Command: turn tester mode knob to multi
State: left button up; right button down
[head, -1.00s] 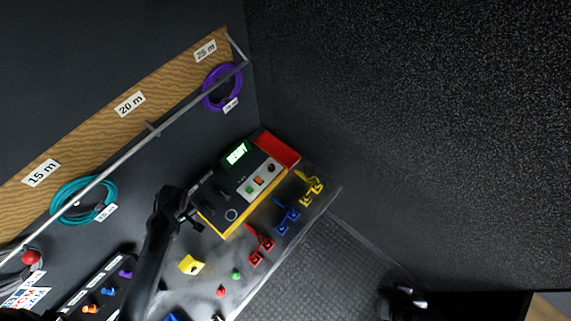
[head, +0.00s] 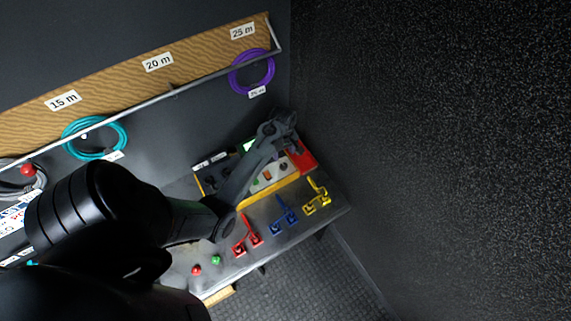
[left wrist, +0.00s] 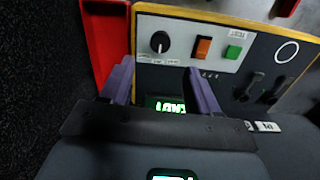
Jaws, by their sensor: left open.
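The tester is a yellow-edged box with a pale panel (left wrist: 200,42). Its mode knob (left wrist: 160,41) is round and black with a light mark, above small labels I cannot read. The knob also shows in the head view (head: 284,167). My left gripper (head: 287,132) is over the tester's far side. In the left wrist view its two fingers (left wrist: 160,74) are open and empty, with the knob between and beyond their tips, apart from them. The lit green screen (left wrist: 165,103) is partly hidden by the gripper. My right gripper is not in view.
An orange button (left wrist: 203,48) and a green button (left wrist: 234,52) sit beside the knob. A red tray (left wrist: 106,38) adjoins the tester. Red (head: 246,238), blue (head: 284,214) and yellow (head: 317,196) clips lie along the bench front. A rail (head: 175,94) runs behind.

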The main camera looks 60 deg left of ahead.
aim_at(284, 165)
pick_arm(q)
notch_tip(284, 165, down, 9)
jog(key=shift+r, duration=0.1)
dwell(0.3)
jog(key=c, duration=1)
jog(key=shift+c, duration=0.2)
